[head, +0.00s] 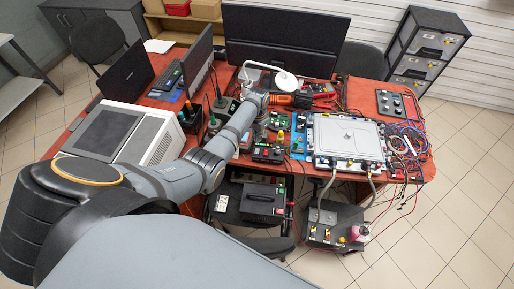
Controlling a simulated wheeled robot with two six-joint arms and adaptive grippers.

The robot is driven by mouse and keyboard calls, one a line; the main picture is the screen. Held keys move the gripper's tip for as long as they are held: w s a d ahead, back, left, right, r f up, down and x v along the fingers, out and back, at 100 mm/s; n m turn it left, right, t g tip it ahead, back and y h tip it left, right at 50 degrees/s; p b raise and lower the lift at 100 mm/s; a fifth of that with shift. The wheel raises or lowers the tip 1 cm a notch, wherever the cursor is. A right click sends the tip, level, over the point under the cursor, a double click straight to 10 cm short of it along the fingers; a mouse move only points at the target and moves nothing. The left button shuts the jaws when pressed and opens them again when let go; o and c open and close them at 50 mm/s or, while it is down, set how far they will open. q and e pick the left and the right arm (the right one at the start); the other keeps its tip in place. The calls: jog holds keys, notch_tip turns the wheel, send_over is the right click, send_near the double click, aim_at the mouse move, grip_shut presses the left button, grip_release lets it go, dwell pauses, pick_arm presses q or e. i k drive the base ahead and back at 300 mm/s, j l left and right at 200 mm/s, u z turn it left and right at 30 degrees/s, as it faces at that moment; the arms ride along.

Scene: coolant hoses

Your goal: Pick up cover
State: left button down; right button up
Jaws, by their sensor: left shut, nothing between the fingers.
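The cover is likely the flat light grey lid (340,146) with a small knob in its middle. It lies on the electronics unit at the right of the red table in the head view. Two hoses (325,188) run from the unit's front edge down to a grey box. My right gripper is out of view.
A desk lamp (286,80) and monitor (285,42) stand behind my left gripper. Circuit boards and meters lie left of the cover. Tangled wires (405,140) lie at its right. The grey hose box (336,222) stands below the table's front edge.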

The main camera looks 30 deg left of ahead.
aim_at(358, 140)
jog(key=k+l, duration=0.15)
jog(key=l, duration=0.25)
jog(key=k+l, duration=0.15)
jog(key=l, duration=0.25)
jog(key=k+l, duration=0.15)
jog(key=l, duration=0.25)
jog(key=k+l, duration=0.15)
jog(key=l, duration=0.2)
jog(key=k+l, duration=0.15)
jog(key=l, duration=0.25)
